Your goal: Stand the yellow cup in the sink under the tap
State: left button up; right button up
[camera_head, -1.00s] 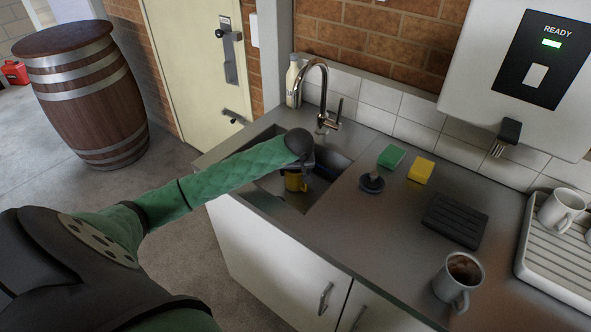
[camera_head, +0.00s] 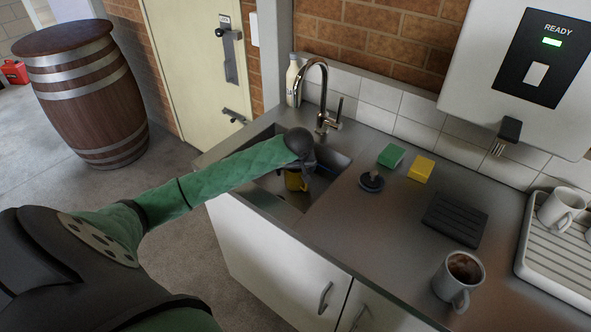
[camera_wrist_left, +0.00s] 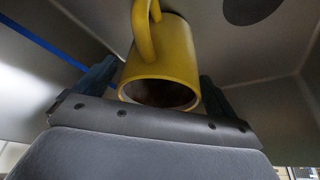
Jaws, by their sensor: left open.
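The yellow cup (camera_head: 295,181) is inside the sink (camera_head: 338,163), partly hidden by my left gripper (camera_head: 302,172). In the left wrist view the yellow cup (camera_wrist_left: 165,60) has its open mouth towards the camera and its handle at the top. My right gripper is not in view.
A sink plug (camera_head: 371,182), a green sponge (camera_head: 391,156) and a yellow sponge (camera_head: 421,169) lie right of the sink. A bottle (camera_head: 293,80) stands behind it. A filled mug (camera_head: 459,278) and a drying rack (camera_head: 548,262) are further right.

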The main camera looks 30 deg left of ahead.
pick_arm(q)
jog(key=shift+v, duration=0.8)
jog(key=b+v, duration=0.3)
jog(key=v, duration=0.7)
jog(key=shift+r, duration=0.25)
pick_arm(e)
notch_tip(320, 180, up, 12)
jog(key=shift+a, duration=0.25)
pick_arm(q)
jog(key=shift+d, duration=0.1)
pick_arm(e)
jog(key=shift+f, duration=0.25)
